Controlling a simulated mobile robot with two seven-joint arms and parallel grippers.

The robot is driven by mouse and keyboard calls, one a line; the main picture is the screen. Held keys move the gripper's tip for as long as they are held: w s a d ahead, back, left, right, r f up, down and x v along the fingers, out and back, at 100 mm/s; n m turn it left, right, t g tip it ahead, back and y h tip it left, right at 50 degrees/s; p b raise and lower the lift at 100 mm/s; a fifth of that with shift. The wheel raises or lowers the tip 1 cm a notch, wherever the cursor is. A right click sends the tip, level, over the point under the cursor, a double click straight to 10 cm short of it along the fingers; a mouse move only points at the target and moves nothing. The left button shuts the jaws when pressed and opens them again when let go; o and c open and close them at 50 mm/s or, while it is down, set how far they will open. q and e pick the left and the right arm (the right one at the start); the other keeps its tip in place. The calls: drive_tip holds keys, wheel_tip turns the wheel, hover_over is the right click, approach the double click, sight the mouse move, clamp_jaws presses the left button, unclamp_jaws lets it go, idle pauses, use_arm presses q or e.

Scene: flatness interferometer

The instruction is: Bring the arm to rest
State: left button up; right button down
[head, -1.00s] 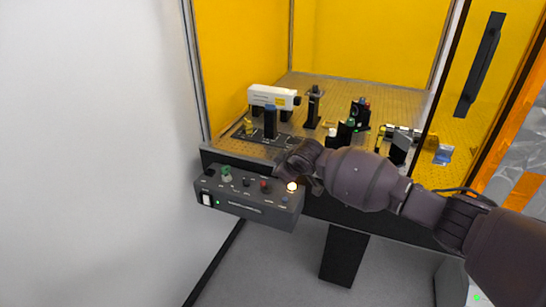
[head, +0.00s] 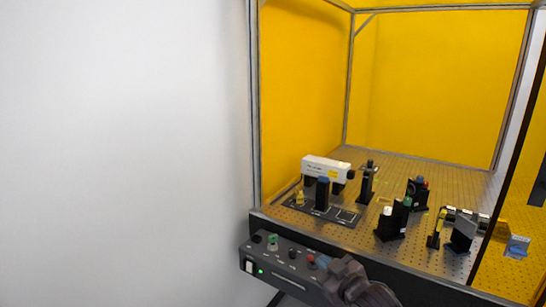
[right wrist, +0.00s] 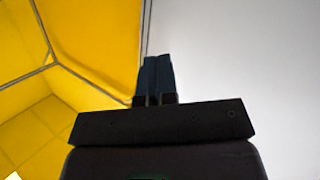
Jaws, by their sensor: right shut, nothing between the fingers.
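My right gripper (head: 326,263) is low in the head view, in front of the right end of a dark control box (head: 287,281). My arm comes up to it from the bottom edge and hides that end of the box. In the right wrist view the two dark blue fingers (right wrist: 155,78) are together, with nothing between them. Behind them are a yellow panel and a plain white wall. I cannot tell how far the fingers are from the box. My left gripper is in neither view.
The box has a green knob (head: 272,241), a red button (head: 311,261) and a lit green light (head: 261,272). Behind it, a perforated optical table (head: 400,168) carries a white laser unit (head: 326,168) and several mounts inside yellow panels (head: 430,90). A white wall (head: 120,140) fills the left.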

drive_tip(key=s+d+f+m+g+h, duration=0.1)
drive_tip(key=s+d+f, duration=0.4)
drive_tip(key=s, duration=0.5)
drive_tip(key=s+d+f+m+g+h+b, duration=0.1)
drive_tip(key=s+d+f+m+h, duration=0.2)
drive_tip(key=s+f, duration=0.7)
drive_tip(key=s+d+f+m+g+h, duration=0.1)
drive_tip(key=s+d+f+m+h, duration=0.2)
drive_tip(key=s+d+f, duration=0.4)
drive_tip(key=s+f+m, duration=0.1)
drive_tip(key=s, duration=0.2)
drive_tip(key=shift+s+b, duration=0.25)
drive_tip(key=shift+b, duration=0.15)
